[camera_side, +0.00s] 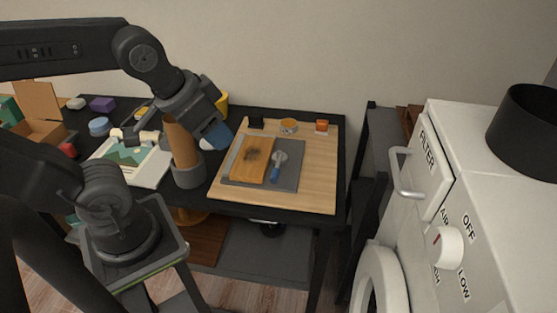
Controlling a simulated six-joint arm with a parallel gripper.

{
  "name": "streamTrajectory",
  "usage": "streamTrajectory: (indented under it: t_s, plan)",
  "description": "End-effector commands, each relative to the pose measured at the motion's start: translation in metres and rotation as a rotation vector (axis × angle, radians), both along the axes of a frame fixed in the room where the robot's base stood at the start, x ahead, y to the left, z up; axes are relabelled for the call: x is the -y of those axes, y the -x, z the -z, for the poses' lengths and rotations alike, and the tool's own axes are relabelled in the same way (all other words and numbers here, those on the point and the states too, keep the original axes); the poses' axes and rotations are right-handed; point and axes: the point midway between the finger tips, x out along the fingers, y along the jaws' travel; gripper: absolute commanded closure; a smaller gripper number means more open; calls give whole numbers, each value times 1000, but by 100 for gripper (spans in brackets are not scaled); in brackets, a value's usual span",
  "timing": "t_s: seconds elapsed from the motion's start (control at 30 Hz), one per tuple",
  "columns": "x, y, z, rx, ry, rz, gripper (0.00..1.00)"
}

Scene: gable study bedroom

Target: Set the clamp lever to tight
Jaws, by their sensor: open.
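The clamp lever (276,172) has a blue handle and a round grey head. It lies over a dark grey plate (293,181), beside a brown wooden piece (251,168) with a dark patch. I cannot tell from this view whether it is tight. My gripper (133,137) appears to be left of it, over the left part of the table. Its light fingertips look apart and empty, clear of the lever.
The plate rests on a light wooden board (318,185). The brown cylinder (182,145) stands in a grey base near the table's front edge. A small orange box (322,126) and a round tin (289,126) sit behind. A white appliance (470,190) stands at right.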

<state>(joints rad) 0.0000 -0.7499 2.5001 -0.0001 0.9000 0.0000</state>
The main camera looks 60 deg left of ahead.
Motion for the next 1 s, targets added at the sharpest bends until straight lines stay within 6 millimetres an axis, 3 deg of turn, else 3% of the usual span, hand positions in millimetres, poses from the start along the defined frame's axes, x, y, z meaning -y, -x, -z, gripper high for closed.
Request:
streamTrajectory:
  t_s: [0.47, 0.53, 0.63, 0.77, 1.0]
  plan:
    - [0, 0, 0, 0, 0, 0, 57]
    - [0, 0, 0, -1, 0, -1, 52]
    - [-1, -6, -1, -18, 5, -20, 52]
    - [-6, -27, -1, -86, 21, -96, 52]
    - [-22, -93, 16, -262, 51, -335, 52]
